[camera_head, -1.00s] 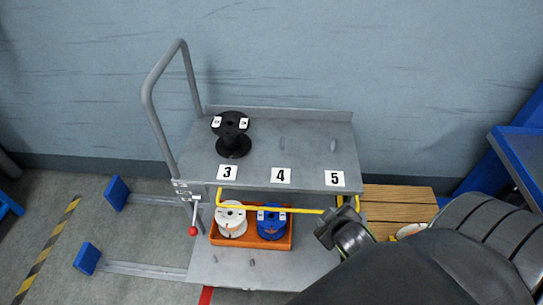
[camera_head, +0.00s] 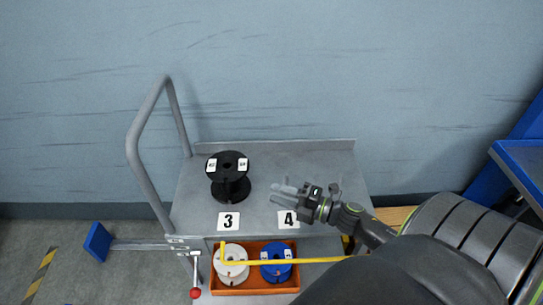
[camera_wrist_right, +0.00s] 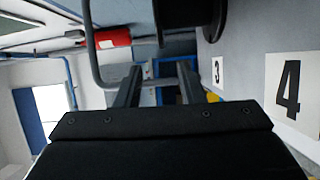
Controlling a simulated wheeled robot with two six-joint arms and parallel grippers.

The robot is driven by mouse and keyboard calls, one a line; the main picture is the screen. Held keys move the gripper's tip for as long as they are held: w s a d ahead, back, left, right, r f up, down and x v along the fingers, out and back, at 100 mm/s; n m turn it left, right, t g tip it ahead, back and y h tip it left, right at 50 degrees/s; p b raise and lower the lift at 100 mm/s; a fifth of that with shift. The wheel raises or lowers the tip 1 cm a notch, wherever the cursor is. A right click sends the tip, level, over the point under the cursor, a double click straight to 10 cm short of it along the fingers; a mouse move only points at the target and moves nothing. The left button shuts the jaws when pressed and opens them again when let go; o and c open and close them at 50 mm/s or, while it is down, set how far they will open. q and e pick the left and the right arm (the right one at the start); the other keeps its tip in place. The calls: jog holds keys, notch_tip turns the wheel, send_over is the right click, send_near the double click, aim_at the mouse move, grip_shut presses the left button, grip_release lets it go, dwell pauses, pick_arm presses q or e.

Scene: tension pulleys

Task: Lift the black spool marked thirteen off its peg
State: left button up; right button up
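The black spool (camera_head: 228,178) stands upright at the left of the cart's top shelf, behind the 3 label. Its top flange carries two small white labels, too small to read. Its peg is hidden. In the right wrist view the black spool (camera_wrist_right: 182,14) is cut off at the top edge. My right gripper (camera_head: 277,190) is over the shelf, right of the spool and apart from it, with its fingers pointing left towards it. In the right wrist view the gripper's fingers (camera_wrist_right: 160,72) are spread with nothing between them. My left gripper is not in view.
The grey cart shelf (camera_head: 320,170) has a raised back edge and a tall handle (camera_head: 135,140) at its left. Labels 3 (camera_head: 228,222) and 4 (camera_head: 287,219) mark its front. Below, an orange bin (camera_head: 253,286) holds a white spool (camera_head: 231,270) and a blue spool (camera_head: 276,270).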

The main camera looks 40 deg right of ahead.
aim_at(221, 177)
jog(key=shift+n+y, duration=0.3)
jog(key=shift+n, duration=0.1)
jog(key=p+x, duration=0.2)
jog(key=x, duration=1.5)
jog(key=shift+w+a+f, duration=0.1)
jog(key=shift+a+f, duration=0.1)
jog(key=shift+a, duration=0.15)
grip_shut()
